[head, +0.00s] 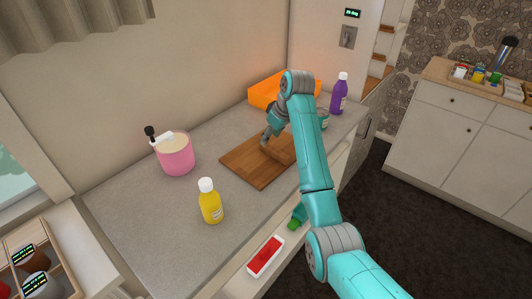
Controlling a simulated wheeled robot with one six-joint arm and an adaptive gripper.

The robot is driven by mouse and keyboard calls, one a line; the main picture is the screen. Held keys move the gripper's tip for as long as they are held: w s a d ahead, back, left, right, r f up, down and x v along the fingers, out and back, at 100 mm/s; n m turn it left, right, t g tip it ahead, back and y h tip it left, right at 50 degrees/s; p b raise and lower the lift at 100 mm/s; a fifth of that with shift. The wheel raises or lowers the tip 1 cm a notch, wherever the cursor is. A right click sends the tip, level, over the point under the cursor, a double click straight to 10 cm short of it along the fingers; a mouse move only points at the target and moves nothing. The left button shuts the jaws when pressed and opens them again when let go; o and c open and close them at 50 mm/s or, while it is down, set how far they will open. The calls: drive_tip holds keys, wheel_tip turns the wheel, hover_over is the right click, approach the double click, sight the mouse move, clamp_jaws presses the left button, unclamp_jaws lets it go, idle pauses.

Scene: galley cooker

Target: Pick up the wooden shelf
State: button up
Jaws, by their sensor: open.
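A flat brown wooden board (252,166) lies on the grey counter in the head view; I take it to be the wooden shelf. My arm hides part of its right side. My gripper (268,143) is over the board's far part, fingers pointing down and to the left. It is open, and nothing shows between its fingers. I cannot tell whether the fingertips touch the board.
On the counter (130,215) stand a pink pot (176,156), a yellow bottle (211,205), a purple bottle (339,96) and an orange container (268,92). A red-filled tray (266,257) and a green item (295,218) lie along the lower front ledge. The counter's left part is clear.

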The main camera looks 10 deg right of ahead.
sight(268, 146)
drive_tip(key=shift+d+x, duration=0.2)
drive_tip(key=shift+x, duration=1.45)
drive_tip(key=shift+d+x, duration=0.15)
drive_tip(key=shift+x, duration=1.5)
drive_tip(key=shift+f, duration=0.1)
clamp_jaws()
